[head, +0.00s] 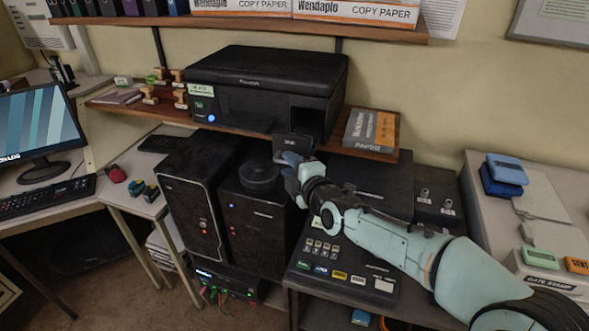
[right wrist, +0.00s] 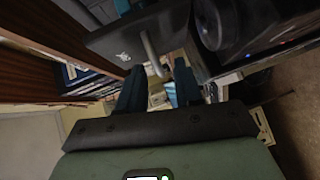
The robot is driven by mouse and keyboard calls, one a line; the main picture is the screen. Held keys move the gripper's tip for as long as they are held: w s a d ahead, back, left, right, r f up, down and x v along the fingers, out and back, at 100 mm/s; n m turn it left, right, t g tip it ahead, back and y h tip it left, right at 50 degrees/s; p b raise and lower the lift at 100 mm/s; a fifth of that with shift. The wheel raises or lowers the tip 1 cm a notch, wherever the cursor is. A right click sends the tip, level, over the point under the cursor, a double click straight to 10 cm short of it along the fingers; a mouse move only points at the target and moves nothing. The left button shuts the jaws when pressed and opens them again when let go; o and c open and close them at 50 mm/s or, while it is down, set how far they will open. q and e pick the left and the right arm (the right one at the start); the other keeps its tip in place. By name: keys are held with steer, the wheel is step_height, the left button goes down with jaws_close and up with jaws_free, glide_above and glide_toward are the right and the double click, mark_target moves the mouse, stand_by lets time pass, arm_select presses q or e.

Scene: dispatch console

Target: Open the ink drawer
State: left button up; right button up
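A black printer (head: 268,85) stands on the wooden shelf. A small dark drawer front (head: 293,146) with a pale label shows at its lower right front, just above my right gripper (head: 292,172). In the right wrist view, a dark panel (right wrist: 118,42), which looks like this drawer front, carries a metal bar handle (right wrist: 151,55). The right gripper's two dark fingers (right wrist: 158,88) are apart, with the handle's end between them in the picture. I cannot tell whether they touch it. Whether the drawer stands out from the printer is unclear. My left gripper is out of view.
Two black computer towers (head: 192,200) stand below the shelf, left of my right arm. A dark control panel with buttons (head: 345,268) lies under that arm. A boxed paper pack (head: 370,130) sits right of the printer, and stamps (head: 160,88) sit left.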

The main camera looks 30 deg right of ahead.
steer(key=s+r+b, duration=0.1)
steer(key=s+r, duration=0.1)
steer(key=s, duration=1.1)
steer(key=shift+a, duration=0.45)
steer(key=shift+s, duration=0.15)
